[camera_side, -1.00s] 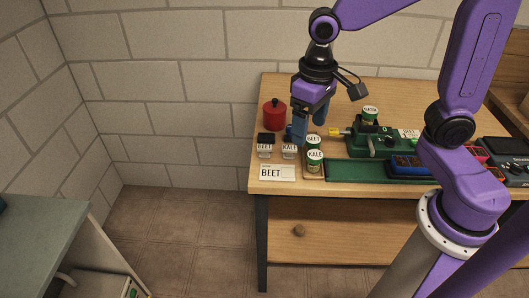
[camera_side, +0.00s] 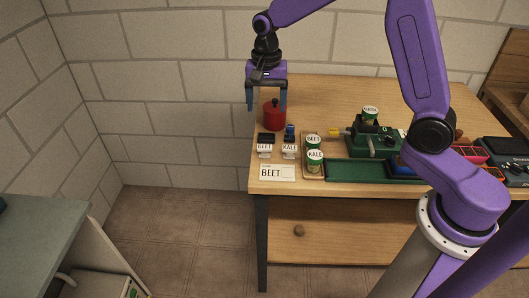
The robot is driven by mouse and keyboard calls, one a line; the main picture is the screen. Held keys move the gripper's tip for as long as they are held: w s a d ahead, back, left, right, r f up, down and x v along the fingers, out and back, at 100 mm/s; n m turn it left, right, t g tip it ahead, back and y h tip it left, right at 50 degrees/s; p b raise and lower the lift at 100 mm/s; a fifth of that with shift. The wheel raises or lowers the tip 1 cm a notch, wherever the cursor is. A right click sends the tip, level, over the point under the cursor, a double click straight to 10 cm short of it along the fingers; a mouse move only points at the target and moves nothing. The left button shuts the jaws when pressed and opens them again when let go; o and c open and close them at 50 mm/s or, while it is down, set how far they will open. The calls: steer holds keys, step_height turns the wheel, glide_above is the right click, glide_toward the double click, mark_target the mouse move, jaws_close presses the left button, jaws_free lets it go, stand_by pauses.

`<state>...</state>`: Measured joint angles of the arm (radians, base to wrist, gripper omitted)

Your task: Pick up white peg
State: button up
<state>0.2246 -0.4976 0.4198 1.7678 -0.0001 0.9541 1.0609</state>
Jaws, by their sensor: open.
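I cannot make out a separate white peg for certain. Two small white label pieces stand at the table's front left, one reading BEET (camera_side: 264,148) and one reading KALE (camera_side: 289,149). A dark block sits behind the BEET label, and a small blue piece (camera_side: 290,131) stands behind the KALE label.
A BEET card (camera_side: 277,173) lies at the front edge. Green-lidded jars BEET (camera_side: 313,140) and KALE (camera_side: 315,161) stand beside it. A green machine (camera_side: 375,143) and a green tray (camera_side: 350,170) are to the right. The table's back middle is clear.

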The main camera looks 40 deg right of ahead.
glide_above(264, 146)
steer(key=f, duration=0.8)
steer(key=shift+s+d+f, duration=0.2)
steer(key=shift+s+f, duration=0.05)
steer(key=shift+f, duration=0.15)
steer(key=shift+w+a+f, duration=0.1)
steer(key=shift+f, duration=1.4)
steer(key=shift+w+a+f, duration=0.1)
steer(key=shift+f, duration=1.4)
steer(key=shift+c, duration=0.3)
steer(key=c, duration=1.1)
